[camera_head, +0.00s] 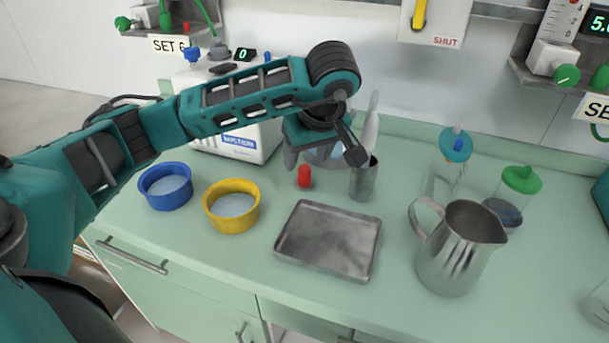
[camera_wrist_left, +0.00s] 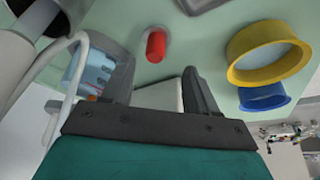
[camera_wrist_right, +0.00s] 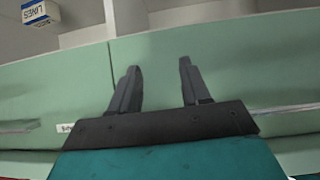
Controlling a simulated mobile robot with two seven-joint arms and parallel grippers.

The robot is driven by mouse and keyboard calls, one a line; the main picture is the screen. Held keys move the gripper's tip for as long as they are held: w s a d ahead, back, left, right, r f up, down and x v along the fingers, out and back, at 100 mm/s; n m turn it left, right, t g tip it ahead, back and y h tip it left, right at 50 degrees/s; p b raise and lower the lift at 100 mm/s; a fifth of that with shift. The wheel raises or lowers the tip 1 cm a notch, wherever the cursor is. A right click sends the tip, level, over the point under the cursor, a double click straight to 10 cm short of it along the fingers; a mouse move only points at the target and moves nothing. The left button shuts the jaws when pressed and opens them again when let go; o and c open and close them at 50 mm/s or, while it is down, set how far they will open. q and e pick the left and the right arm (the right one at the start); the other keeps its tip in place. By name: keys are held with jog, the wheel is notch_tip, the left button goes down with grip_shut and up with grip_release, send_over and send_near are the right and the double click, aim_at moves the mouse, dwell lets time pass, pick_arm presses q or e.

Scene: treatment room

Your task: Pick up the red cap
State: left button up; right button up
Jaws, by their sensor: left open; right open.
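The red cap (camera_head: 305,176) stands on the green counter, behind the metal tray and left of a metal cup. In the left wrist view the red cap (camera_wrist_left: 156,44) lies beyond the fingertips, between their lines and apart from both. My left gripper (camera_wrist_left: 158,80) is open and empty; in the head view it hangs close above and behind the cap, partly hidden by my own wrist. My right gripper (camera_wrist_right: 158,75) is open and empty, facing green cabinet fronts in the right wrist view; it is not seen in the head view.
A metal tray (camera_head: 328,243) lies in front of the cap. A metal cup (camera_head: 364,182) stands close to its right. A yellow-rimmed dish (camera_head: 231,221) and a blue dish (camera_head: 166,199) stand left. A metal pitcher (camera_head: 456,265) and a green-lidded jar (camera_head: 519,182) stand right.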

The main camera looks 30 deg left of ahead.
aim_at(305, 168)
pick_arm(q)
jog(key=shift+w+x, duration=0.15)
jog(key=shift+x, duration=1.2)
jog(key=shift+w+x, duration=0.2)
jog(key=shift+x, duration=1.15)
jog(key=shift+d, duration=0.1)
jog(key=shift+c, duration=0.3)
grip_shut()
